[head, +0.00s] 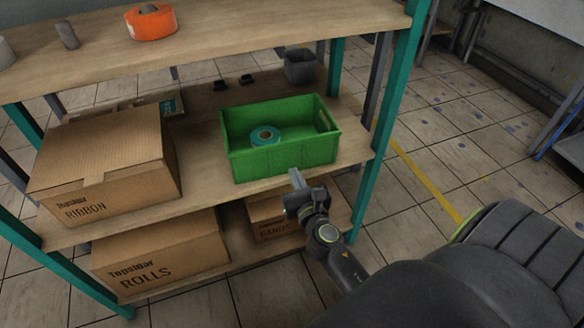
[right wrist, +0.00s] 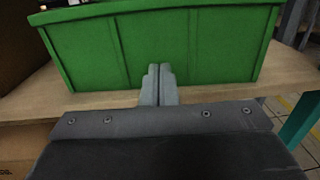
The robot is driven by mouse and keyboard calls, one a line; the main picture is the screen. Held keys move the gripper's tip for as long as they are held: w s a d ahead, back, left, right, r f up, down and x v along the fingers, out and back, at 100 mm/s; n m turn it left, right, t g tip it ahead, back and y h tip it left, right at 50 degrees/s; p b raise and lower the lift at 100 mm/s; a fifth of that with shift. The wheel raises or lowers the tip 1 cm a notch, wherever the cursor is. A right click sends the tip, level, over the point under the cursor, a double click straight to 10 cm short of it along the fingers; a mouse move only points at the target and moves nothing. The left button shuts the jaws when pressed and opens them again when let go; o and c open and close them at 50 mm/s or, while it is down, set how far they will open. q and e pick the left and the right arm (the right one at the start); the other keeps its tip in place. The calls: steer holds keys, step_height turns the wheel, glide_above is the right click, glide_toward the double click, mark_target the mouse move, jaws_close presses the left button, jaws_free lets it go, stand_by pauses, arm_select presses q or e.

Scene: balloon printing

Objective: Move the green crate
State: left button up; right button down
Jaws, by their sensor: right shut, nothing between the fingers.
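The green crate (head: 285,157) stands upright on the middle shelf, near its right end. A teal roll (head: 265,135) lies inside it. My right gripper (head: 296,178) is in front of the shelf's front edge, just before the crate's front wall. In the right wrist view the crate (right wrist: 90,50) fills the upper part, and the shut, empty fingers (right wrist: 158,72) point at its front wall. I cannot tell whether the fingertips touch the wall. My left gripper is not in view.
A cardboard box marked ribbon (head: 120,185) stands left of the crate on the middle shelf (head: 205,190). A dark grey bin (head: 300,67) is behind the crate. More boxes sit on the bottom shelf. Teal posts frame the rack.

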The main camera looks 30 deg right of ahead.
mark_target(288, 162)
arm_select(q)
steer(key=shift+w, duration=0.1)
arm_select(e)
steer(key=shift+x, duration=1.45)
steer(key=x, duration=1)
steer(key=shift+f, duration=0.1)
steer(key=shift+w+d+b, duration=0.1)
steer(key=shift+w+b, duration=0.2)
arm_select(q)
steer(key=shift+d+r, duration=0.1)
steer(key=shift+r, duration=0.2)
